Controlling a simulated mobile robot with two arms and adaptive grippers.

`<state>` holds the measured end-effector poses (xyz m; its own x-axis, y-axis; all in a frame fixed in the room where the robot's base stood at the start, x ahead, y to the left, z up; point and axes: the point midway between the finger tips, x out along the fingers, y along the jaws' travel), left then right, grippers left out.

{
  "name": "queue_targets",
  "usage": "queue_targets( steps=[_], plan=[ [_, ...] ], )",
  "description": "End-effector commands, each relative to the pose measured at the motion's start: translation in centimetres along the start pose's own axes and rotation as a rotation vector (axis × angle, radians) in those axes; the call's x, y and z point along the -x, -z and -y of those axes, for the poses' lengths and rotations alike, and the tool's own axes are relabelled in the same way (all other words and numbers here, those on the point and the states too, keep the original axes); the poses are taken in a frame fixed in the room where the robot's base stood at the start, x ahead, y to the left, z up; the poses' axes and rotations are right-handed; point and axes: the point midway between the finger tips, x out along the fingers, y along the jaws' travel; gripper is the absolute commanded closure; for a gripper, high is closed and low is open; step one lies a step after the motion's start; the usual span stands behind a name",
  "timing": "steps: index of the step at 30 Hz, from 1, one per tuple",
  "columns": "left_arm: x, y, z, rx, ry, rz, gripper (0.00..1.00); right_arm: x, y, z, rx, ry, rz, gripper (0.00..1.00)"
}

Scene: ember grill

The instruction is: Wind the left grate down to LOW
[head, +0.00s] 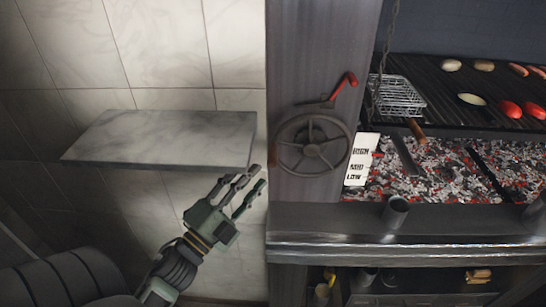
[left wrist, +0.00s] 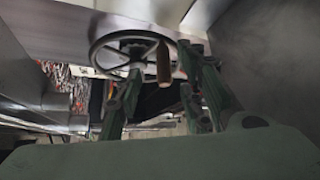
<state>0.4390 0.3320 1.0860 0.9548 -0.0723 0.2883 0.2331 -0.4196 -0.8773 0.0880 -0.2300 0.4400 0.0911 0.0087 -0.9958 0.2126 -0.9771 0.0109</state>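The spoked hand wheel (head: 313,143) is on the grill's left post, with a wooden knob (head: 272,154) at its left rim. The wheel and its knob (left wrist: 163,62) also show in the left wrist view. My left gripper (head: 259,177) is open and empty, just left of and below the wheel. In the left wrist view the knob appears between its fingers; I see no grip on it. A white HIGH, MID, LOW label (head: 362,160) is right of the wheel. The left grate (head: 443,93) is above the coals, near or above the HIGH mark. My right gripper is not in view.
A red-handled crank (head: 343,88) sits above the wheel. A stone shelf (head: 165,138) is close behind and left of my gripper. A wire basket (head: 398,96) and several foods are on the grate. A metal ledge (head: 430,250) runs along the front.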

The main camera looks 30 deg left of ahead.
Motion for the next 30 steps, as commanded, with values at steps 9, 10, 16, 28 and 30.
queue_targets(
  steps=[9,10,16,28,30],
  plan=[
    [-2.2,1.3,0.7,-0.050,0.013,-0.074,0.64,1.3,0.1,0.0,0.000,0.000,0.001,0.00],
    [-2.7,1.4,0.8,-0.050,0.013,-0.074,0.64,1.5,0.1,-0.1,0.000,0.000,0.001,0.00],
    [-5.8,1.5,0.7,-0.048,0.012,-0.072,0.64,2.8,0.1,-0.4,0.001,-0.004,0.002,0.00],
    [-7.5,1.5,0.4,-0.046,0.010,-0.069,0.64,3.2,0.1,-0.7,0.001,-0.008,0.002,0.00],
    [-7.5,1.5,0.4,-0.046,0.010,-0.069,0.64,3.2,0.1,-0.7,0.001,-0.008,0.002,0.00]
  ],
)
